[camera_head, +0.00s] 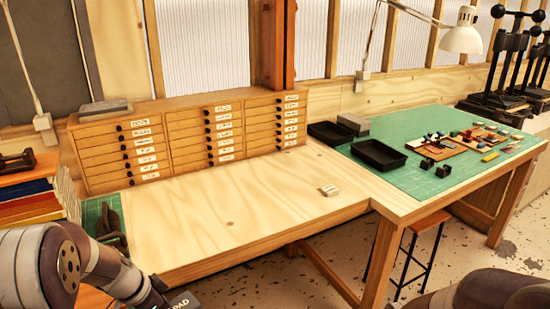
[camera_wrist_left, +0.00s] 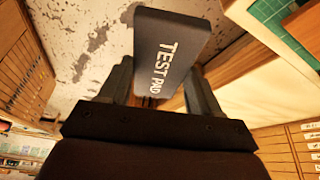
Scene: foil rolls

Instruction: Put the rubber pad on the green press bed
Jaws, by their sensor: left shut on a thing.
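The rubber pad (camera_wrist_left: 175,50) is a dark grey slab with white "TEST PAD" lettering. In the left wrist view it stands between the two fingers of my left gripper (camera_wrist_left: 160,90), which is shut on it. In the head view only a lettered corner of the pad (camera_head: 182,302) shows at the bottom edge, beside my left arm; the fingers are hidden there. A green surface (camera_head: 92,217) with a dark object on it lies at the left end of the bench; I cannot tell if it is the press bed. My right gripper is out of view.
The pale wooden bench (camera_head: 235,215) is mostly bare, with a small white block (camera_head: 329,190) near its right end. A labelled drawer cabinet (camera_head: 190,142) stands behind. The right-hand green mat (camera_head: 415,182) holds black trays and small parts. Books (camera_head: 38,195) are stacked at left.

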